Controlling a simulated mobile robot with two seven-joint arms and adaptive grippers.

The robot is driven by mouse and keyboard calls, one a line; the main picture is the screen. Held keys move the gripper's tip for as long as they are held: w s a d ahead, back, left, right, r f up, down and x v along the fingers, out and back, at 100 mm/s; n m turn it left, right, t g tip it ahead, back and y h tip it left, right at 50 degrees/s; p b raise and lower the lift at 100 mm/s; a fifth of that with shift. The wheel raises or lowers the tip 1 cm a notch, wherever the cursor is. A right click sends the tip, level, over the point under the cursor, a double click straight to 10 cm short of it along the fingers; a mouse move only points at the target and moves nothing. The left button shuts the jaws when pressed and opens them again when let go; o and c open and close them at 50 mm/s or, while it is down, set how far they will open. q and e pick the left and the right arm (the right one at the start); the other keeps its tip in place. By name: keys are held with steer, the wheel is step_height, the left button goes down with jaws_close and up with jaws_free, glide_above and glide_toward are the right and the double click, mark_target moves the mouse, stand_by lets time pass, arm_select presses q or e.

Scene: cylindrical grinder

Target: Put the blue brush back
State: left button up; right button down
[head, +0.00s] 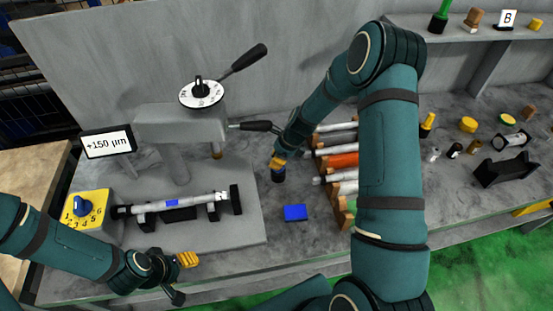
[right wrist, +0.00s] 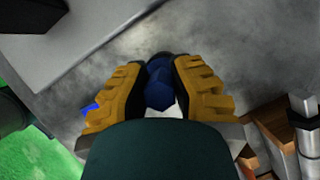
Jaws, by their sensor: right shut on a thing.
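The blue brush (head: 278,176) is in my right gripper (head: 279,163), upright over the bench between the grinder and the rack of rollers. In the right wrist view the brush (right wrist: 158,88) shows as a dark blue round shape between the two orange fingers (right wrist: 158,76), which are shut on it. Whether its lower end touches the bench I cannot tell. My left gripper (head: 186,261) is at the front edge of the grinder base, with orange finger pads; its opening is not clear.
The grinder (head: 180,125) holds a roller (head: 170,204) on supports at the left. A blue block (head: 295,212) lies on the bench. A rack with several rollers (head: 343,160) is right of the gripper. A shelf (head: 420,28) at the back right carries a green-handled item (head: 441,14) and a brown one (head: 475,17).

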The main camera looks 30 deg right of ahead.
arm_select(q)
steer(key=shift+f+b, duration=0.35)
steer(key=shift+f, duration=0.05)
arm_select(e)
steer(key=shift+f, duration=0.55)
steer(key=c, duration=1)
jaws_free()
steer(key=shift+r, duration=0.1)
arm_select(q)
steer(key=shift+r, duration=0.1)
steer(key=shift+r+p, duration=0.25)
steer(key=shift+p, duration=0.1)
arm_select(e)
steer(key=shift+r, duration=0.35)
arm_select(q)
steer(key=shift+r+p, duration=0.65)
steer(key=shift+r, duration=0.1)
arm_select(e)
steer(key=v, duration=1.2)
steer(key=shift+w+r, duration=0.1)
